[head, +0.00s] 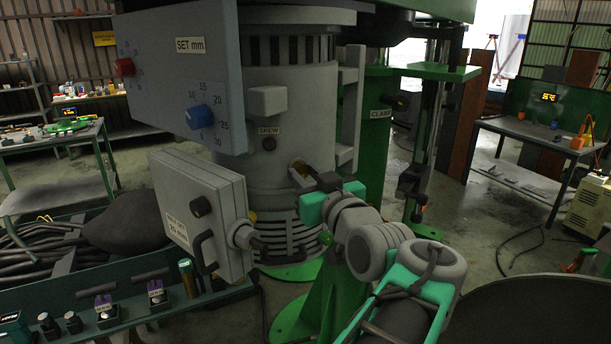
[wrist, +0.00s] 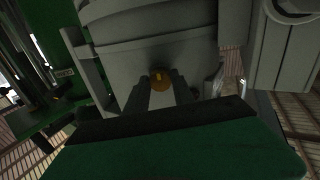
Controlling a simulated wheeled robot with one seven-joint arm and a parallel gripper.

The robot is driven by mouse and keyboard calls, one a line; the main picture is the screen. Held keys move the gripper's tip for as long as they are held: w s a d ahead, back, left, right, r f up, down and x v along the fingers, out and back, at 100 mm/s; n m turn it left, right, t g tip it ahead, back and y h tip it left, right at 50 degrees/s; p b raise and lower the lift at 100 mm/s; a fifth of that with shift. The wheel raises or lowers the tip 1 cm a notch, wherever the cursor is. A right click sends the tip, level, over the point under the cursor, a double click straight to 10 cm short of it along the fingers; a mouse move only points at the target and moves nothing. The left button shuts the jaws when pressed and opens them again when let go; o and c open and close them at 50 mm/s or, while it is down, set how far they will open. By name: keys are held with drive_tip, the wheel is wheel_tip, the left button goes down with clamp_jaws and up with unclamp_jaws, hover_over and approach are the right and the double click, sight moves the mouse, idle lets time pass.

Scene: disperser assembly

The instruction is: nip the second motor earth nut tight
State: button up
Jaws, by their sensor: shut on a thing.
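The motor (head: 290,95) is a large grey cylinder with a vented lower ring and a "SKEW" label. A small brass nut (head: 297,167) sits low on its side, partly hidden by my gripper. In the wrist view the nut (wrist: 159,77) is a round brass piece with a bright yellow mark, against the grey housing. My gripper (head: 307,172) reaches in from the right, and its fingers (wrist: 167,92) lie on either side of the nut, shut on it. The nut's seat and thread are hidden. I cannot tell which of the earth nuts this is.
A grey panel (head: 180,75) with red and blue knobs hangs upper left. A grey box (head: 200,210) with a handle is left of the gripper. A green column (head: 376,150) stands close behind. A green-edged tray (head: 130,305) with small parts is lower left. Benches stand farther back.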

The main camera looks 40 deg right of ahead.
clamp_jaws()
